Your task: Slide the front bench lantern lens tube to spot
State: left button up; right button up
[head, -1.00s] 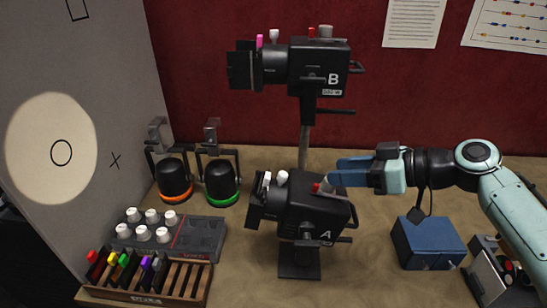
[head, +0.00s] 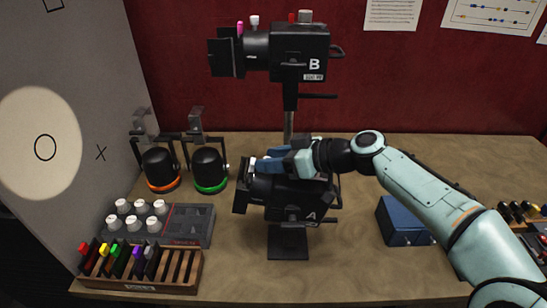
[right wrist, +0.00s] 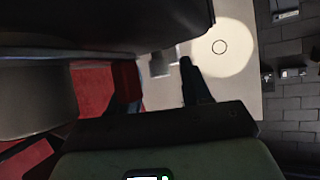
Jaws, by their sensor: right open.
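The front bench lantern, marked A (head: 297,205), is black and stands on a square base, its front facing left toward the grey wall. Its lens tube (head: 262,190) is at the left end, with small white knobs on top, one showing near the tube's front (head: 251,165). My right gripper (head: 262,163) is open above the tube, its fingers pointing left, close by the knobs. Whether it touches a knob cannot be told. The right wrist view shows a dark finger (right wrist: 196,85) beside a pale knob (right wrist: 162,65). My left gripper is not in view.
Lantern B (head: 300,50) stands on a pole behind. A bright light spot (head: 30,160) lies on the grey wall. Two black lamps (head: 209,168), a knob console (head: 185,225), a wooden marker rack (head: 165,285) and a blue box (head: 400,222) surround lantern A.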

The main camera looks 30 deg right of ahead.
grip_shut()
jog(key=shift+w+a+r, duration=0.15)
jog(key=shift+w+a, duration=0.3)
jog(key=shift+a, duration=0.25)
jog(key=shift+w+a+r, duration=0.15)
jog(key=shift+w+a, duration=0.25)
jog(key=shift+a, duration=0.3)
jog(key=shift+a+r, duration=0.15)
jog(key=shift+a, duration=0.05)
jog(key=shift+c, duration=1.5)
grip_release()
jog(key=shift+w, duration=0.1)
jog(key=o, duration=0.3)
jog(key=shift+w+a, duration=0.1)
jog(key=shift+a, duration=0.05)
